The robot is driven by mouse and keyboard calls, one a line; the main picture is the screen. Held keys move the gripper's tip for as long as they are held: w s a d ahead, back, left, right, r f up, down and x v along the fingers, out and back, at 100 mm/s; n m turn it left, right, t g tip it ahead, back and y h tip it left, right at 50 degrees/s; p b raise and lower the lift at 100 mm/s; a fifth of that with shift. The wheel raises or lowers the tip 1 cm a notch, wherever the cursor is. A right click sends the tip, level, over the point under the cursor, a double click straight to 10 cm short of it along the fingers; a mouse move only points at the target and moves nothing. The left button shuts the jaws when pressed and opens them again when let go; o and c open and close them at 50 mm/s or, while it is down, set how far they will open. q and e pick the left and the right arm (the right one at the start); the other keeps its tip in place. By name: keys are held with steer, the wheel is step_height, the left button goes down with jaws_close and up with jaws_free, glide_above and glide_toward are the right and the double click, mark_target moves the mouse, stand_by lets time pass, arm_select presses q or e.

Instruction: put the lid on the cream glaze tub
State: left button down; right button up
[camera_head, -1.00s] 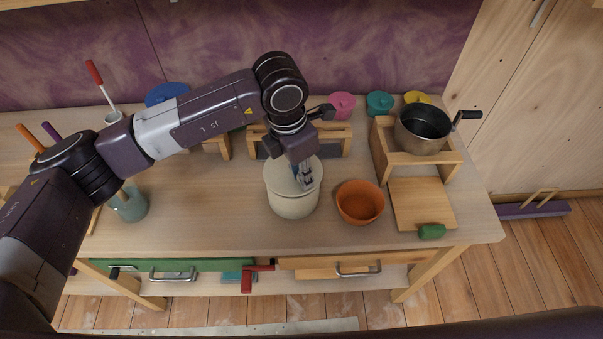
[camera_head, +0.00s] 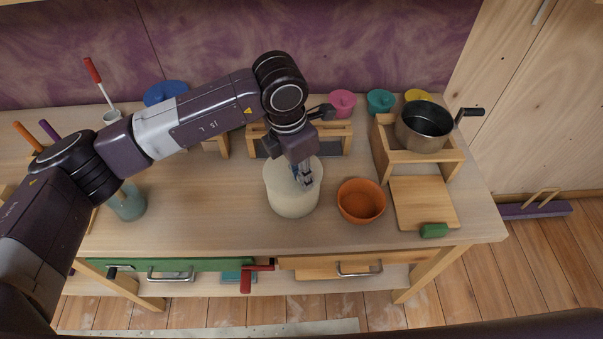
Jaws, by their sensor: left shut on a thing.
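The cream glaze tub (camera_head: 291,204) stands upright on the workbench, left of an orange bowl. A pale cream round top (camera_head: 278,175) shows at its mouth, which looks like the lid, but I cannot tell whether it is fully seated. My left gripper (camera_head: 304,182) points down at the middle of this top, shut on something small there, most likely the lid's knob. The fingers and wrist hide the held part and the back of the rim. My right gripper is not in view.
The orange bowl (camera_head: 361,201) stands close on the right. A wooden box holding a metal pot (camera_head: 424,127) with a black crank is farther right. Bare bench (camera_head: 205,215) lies left of the cream tub.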

arm_select(q)
steer(key=shift+f, duration=0.2)
steer(key=c, duration=1.7)
jaws_free()
steer(key=shift+c, duration=0.2)
step_height(320, 180, up, 12)
steer(key=a, duration=0.1)
steer(key=shift+s+a, duration=0.25)
steer(key=shift+s, duration=0.2)
